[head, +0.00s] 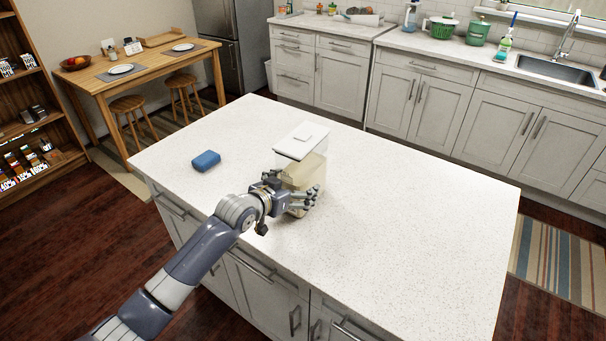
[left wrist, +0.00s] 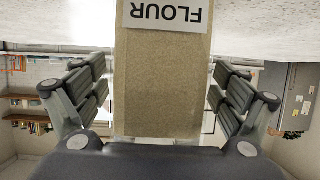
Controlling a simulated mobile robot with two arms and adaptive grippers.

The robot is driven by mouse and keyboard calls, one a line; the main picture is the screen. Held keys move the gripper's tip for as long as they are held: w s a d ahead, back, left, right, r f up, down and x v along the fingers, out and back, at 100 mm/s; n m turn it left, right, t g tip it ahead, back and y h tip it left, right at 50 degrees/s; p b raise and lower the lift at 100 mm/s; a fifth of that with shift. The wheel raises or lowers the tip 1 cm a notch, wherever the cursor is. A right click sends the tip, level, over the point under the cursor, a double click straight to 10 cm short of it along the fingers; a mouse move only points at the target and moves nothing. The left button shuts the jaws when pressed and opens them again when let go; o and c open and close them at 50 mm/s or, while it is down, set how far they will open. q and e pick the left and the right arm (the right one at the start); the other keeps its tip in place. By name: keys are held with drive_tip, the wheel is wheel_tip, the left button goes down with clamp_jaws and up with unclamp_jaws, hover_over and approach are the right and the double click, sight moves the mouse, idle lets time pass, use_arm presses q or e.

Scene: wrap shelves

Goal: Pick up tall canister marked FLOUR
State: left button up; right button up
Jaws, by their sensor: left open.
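The tall flour canister (head: 303,168) stands upright on the white island top, with a white lid and pale contents. In the left wrist view its beige body (left wrist: 160,85) fills the middle, and its FLOUR label appears upside down. My left gripper (head: 305,197) is open at the canister's near side. In the left wrist view its fingers lie on both sides of the canister, with a narrow gap visible on each side. Part of the canister's lower body is hidden behind the gripper in the head view. My right gripper is not in view.
A blue block-like item (head: 206,161) lies on the island (head: 420,220) to the left of the canister. The island top to the right is clear. A wooden table (head: 150,68) with plates and two stools stands at the back left, and a sink counter (head: 470,55) runs along the back.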

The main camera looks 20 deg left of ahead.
use_arm(q)
drive_tip(key=shift+w+d+f, duration=0.15)
drive_tip(key=shift+w+f, duration=0.05)
drive_tip(key=shift+w, duration=0.3)
drive_tip(key=shift+c, duration=0.2)
drive_tip(key=c, duration=1.9)
drive_tip(key=shift+w+r, duration=0.1)
drive_tip(key=shift+r, duration=0.15)
drive_tip(key=shift+c, duration=0.3)
